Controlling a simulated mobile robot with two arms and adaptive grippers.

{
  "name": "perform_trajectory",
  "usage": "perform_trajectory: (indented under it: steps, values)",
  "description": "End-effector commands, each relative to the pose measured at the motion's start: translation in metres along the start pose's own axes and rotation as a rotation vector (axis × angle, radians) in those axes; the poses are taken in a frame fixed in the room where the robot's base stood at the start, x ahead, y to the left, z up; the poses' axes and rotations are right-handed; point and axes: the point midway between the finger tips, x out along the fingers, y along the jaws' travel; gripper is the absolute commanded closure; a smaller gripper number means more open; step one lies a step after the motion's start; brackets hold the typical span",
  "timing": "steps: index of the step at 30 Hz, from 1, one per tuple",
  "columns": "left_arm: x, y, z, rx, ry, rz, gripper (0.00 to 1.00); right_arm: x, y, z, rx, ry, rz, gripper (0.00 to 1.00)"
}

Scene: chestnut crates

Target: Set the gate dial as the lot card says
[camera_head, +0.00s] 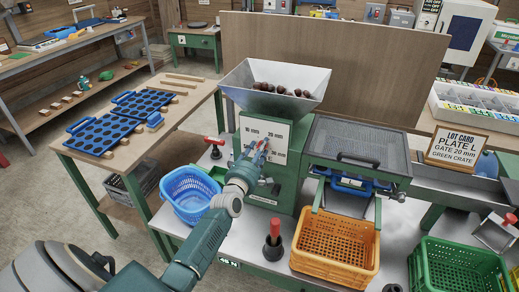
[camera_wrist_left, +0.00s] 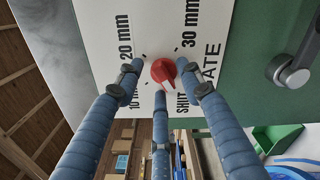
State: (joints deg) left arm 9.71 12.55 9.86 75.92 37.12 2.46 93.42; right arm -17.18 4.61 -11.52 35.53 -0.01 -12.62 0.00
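The lot card (camera_head: 461,148) at the right reads "PLATE L, GATE 20 mm, GREEN CRATE". The gate dial is a round red knob (camera_wrist_left: 163,71) on a white plate (camera_wrist_left: 160,22) lettered 10 mm, 20 mm, 30 mm, SHUT and GATE. The knob's white mark points down and slightly right in the left wrist view, toward SHUT. My left gripper (camera_head: 259,151) is at the plate. In the left wrist view its three fingers (camera_wrist_left: 162,82) stand spread around the knob, with small gaps at the sides. Contact at the lower finger is unclear. My right gripper is out of view.
A metal hopper (camera_head: 240,77) holding chestnuts tops the green machine. A blue basket (camera_head: 190,190), an orange crate (camera_head: 335,250) and a green crate (camera_head: 455,268) stand around it. Blue perforated plates (camera_head: 100,134) lie at left.

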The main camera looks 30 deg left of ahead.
Motion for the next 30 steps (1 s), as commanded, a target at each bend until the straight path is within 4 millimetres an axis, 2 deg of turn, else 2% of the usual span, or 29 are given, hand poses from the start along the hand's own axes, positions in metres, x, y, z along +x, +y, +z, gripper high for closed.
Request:
perform_trajectory:
  steps: [7,12,22,30]
  values:
    - [0.0003,-0.0003,-0.0001,0.001,0.0,-0.001,0.65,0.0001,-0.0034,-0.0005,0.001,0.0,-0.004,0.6]
    - [0.0003,0.0004,0.0,0.0,0.0,0.001,0.98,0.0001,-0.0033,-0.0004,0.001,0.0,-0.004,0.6]
    - [0.0008,0.0031,0.0007,0.032,-0.001,0.006,0.99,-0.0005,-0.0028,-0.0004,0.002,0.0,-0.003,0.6]
    - [0.0013,0.0051,0.0021,0.184,-0.001,0.01,0.99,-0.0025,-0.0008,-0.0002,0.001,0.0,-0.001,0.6]
